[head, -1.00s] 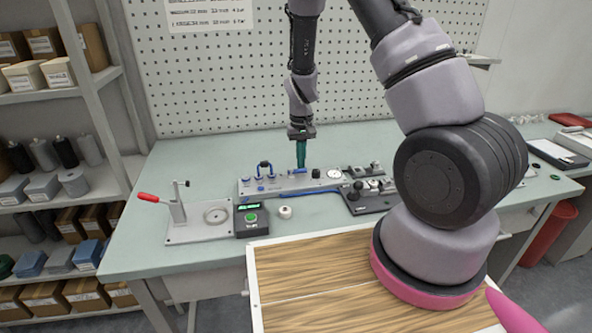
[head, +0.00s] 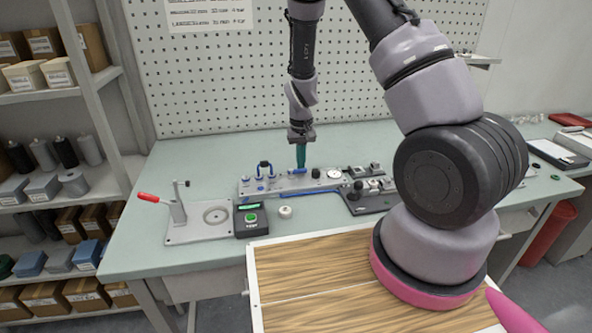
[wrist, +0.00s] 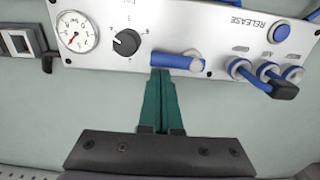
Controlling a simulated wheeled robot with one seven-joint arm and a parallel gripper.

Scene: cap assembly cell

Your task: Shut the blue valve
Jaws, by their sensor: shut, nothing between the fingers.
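The blue valve (wrist: 178,61) is a blue lever on a grey panel (wrist: 215,25). In the wrist view it lies along the panel's lower edge, its round pale pivot at the right end. In the head view the valve (head: 299,171) is small and partly hidden by my fingers. My gripper (wrist: 161,74) has teal fingers pressed together with nothing between them. The fingertips are at the lever's left, free end in the wrist view; I cannot tell whether they touch it. In the head view my gripper (head: 300,166) points down at the panel.
A gauge (wrist: 77,31), a black knob (wrist: 126,42), a blue release button (wrist: 279,31) and blue-ringed ports with a black plug (wrist: 285,90) share the panel. A red-handled clamp fixture (head: 200,225) and a green-button tester (head: 251,219) stand left in front.

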